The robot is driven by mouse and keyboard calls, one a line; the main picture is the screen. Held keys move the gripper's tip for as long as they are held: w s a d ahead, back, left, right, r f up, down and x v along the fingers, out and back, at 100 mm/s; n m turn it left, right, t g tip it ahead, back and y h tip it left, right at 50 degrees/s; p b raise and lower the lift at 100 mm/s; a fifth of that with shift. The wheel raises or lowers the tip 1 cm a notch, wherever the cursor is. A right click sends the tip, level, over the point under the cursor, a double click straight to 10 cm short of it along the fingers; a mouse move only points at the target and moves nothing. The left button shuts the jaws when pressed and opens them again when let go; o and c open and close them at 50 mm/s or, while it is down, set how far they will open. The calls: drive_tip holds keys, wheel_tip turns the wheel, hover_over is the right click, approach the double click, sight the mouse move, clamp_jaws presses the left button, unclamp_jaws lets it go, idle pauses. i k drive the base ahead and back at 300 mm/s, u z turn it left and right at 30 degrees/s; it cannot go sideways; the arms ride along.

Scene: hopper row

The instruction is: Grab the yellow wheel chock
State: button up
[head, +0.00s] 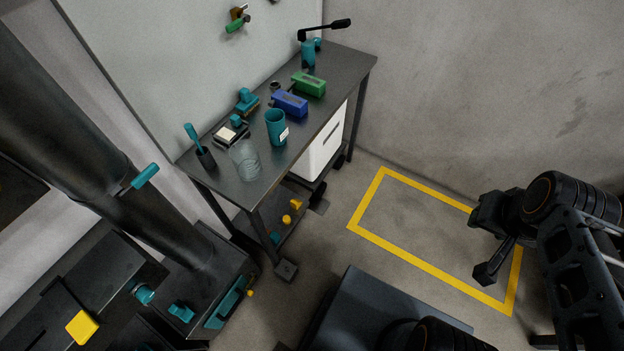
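The dark bench (335,75) carries a teal cup (276,127), a clear beaker (245,160), a blue box (290,103) and a green box (309,85). A white bin (319,150) stands beneath. A yellow floor outline (420,259) encloses bare floor.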

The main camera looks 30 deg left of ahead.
sight(295, 204)
drive_tip(key=i, duration=2.45)
drive_tip(key=u, duration=4.75)
